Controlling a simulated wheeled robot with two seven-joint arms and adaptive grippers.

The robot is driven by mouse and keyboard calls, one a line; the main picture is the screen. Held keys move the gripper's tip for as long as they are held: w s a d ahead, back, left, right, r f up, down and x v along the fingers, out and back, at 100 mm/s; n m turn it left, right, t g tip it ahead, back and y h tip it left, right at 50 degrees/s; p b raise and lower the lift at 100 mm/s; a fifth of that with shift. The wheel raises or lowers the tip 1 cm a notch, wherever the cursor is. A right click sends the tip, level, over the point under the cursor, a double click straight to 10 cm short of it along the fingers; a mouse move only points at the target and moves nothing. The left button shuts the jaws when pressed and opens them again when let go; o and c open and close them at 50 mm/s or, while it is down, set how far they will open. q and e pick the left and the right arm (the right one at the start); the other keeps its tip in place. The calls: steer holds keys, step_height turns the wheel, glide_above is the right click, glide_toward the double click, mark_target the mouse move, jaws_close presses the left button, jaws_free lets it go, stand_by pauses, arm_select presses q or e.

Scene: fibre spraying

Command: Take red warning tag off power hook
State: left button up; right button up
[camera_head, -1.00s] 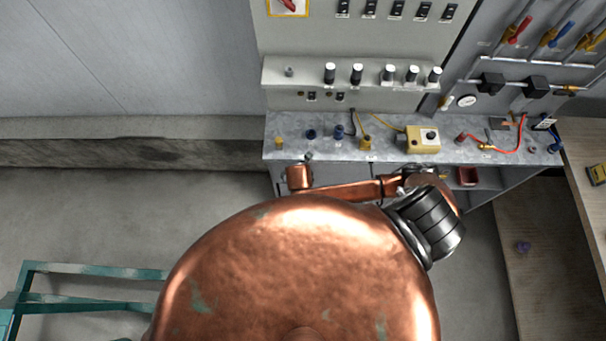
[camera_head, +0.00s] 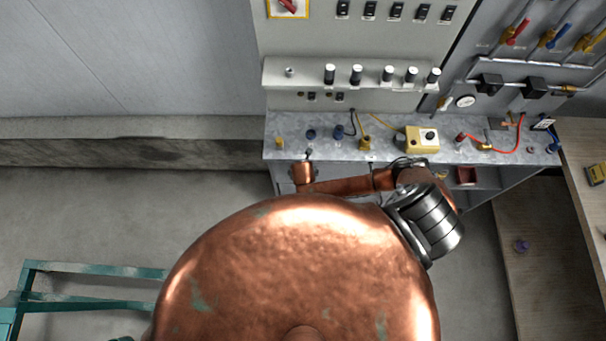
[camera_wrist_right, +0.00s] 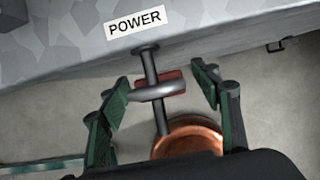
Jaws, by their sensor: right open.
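The red warning tag (camera_wrist_right: 173,78) shows in the right wrist view as a small red piece, partly hidden behind a grey rounded bar. It is at the dark power hook (camera_wrist_right: 150,62), just under the white POWER label (camera_wrist_right: 137,23) on the bench's front edge. My right gripper (camera_wrist_right: 163,92) is open, with one green-padded finger on each side of the tag and bar. I see gaps between the fingers and the tag. In the head view my right gripper (camera_head: 309,154) is small at the bench's front edge, and the tag cannot be made out. My left gripper is not in view.
The grey bench (camera_head: 400,150) carries a yellow box (camera_head: 422,139), several small fittings and a red hose (camera_head: 518,135). A control panel (camera_head: 350,40) with knobs stands behind it. A teal frame (camera_head: 95,268) is at lower left. Open floor (camera_head: 90,215) lies left of the bench.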

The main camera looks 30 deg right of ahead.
steer(key=shift+c, duration=0.4)
steer(key=c, duration=1.2)
steer(key=shift+r, duration=0.1)
